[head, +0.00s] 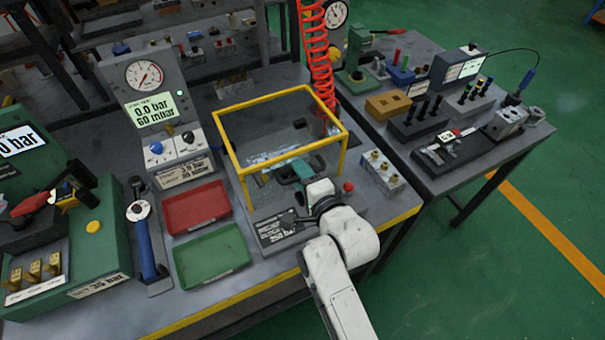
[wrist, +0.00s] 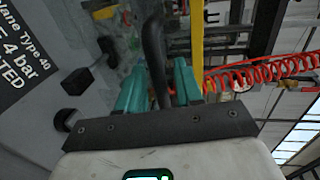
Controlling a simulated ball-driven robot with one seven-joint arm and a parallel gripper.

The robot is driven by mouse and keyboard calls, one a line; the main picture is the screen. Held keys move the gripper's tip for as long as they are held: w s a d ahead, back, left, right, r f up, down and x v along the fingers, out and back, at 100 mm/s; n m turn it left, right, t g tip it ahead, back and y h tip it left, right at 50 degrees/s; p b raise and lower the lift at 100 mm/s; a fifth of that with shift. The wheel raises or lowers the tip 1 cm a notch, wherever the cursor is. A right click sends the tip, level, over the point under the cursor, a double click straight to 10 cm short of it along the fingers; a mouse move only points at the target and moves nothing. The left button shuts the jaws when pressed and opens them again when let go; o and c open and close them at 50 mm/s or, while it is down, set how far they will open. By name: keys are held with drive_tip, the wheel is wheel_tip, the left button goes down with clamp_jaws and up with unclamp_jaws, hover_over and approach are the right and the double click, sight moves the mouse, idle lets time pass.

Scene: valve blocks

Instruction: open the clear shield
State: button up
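The clear shield (head: 280,113) is a see-through box with a yellow frame, in the middle of the head view. It stands closed over part of the bench, its frame level. My gripper (head: 303,172) is at its front side, near the lower right part. In the wrist view, my gripper (wrist: 160,85) has teal fingers close on both sides of a dark bar-shaped handle (wrist: 153,45). A yellow frame post (wrist: 196,40) rises just beyond.
A red tray (head: 195,207) and a green tray (head: 212,256) lie left of the shield. A gauge stand (head: 150,100) is behind them. A red coiled hose (head: 316,60) hangs at the shield's back right. A brass-fitting block (head: 383,172) and red knob (head: 348,187) are to the right.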

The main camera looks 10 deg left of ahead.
drive_tip(key=shift+c, duration=0.2)
clamp_jaws()
idle(0.3)
